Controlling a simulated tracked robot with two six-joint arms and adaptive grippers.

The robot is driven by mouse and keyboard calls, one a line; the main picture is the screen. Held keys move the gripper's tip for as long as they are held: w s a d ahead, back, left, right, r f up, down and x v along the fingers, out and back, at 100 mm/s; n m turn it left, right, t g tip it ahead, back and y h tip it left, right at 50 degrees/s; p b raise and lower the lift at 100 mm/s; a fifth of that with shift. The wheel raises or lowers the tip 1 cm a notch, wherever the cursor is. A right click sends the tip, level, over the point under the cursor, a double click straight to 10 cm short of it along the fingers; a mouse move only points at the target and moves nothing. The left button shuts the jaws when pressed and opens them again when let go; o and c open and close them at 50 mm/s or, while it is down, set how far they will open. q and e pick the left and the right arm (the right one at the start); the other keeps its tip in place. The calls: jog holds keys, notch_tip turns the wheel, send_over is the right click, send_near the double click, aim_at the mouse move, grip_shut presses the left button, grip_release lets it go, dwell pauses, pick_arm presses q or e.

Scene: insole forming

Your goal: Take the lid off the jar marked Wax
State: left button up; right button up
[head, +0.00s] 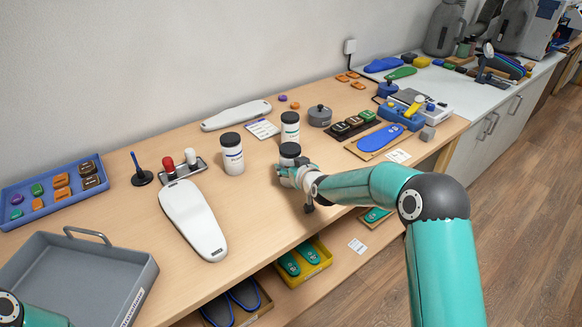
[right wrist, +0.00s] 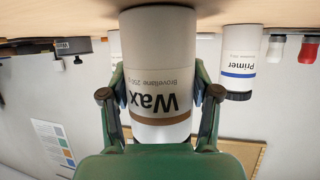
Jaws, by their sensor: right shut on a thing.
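The jar marked Wax is a white cylinder with a brown band. In the head view its dark lid (head: 290,149) shows on top, and my right gripper (head: 292,172) is at its near side. In the right wrist view, which is upside down, the jar body (right wrist: 158,60) fills the middle and its label reads Wax. My right gripper (right wrist: 158,100) is shut on the jar, one finger on each side of the body. The lid is hidden there behind the green gripper body. My left gripper is out of view.
The Primer jar (head: 231,155) stands to the left, and a green-banded jar (head: 290,130) stands just behind. A grey round pot (head: 319,116) is behind right. A white insole form (head: 193,220) and grey tray (head: 80,275) lie left. Bare table lies in front of the Primer jar.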

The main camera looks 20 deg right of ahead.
notch_tip(320, 180, up, 20)
jog(key=p, duration=1.2)
jog(key=o, duration=0.9)
grip_shut()
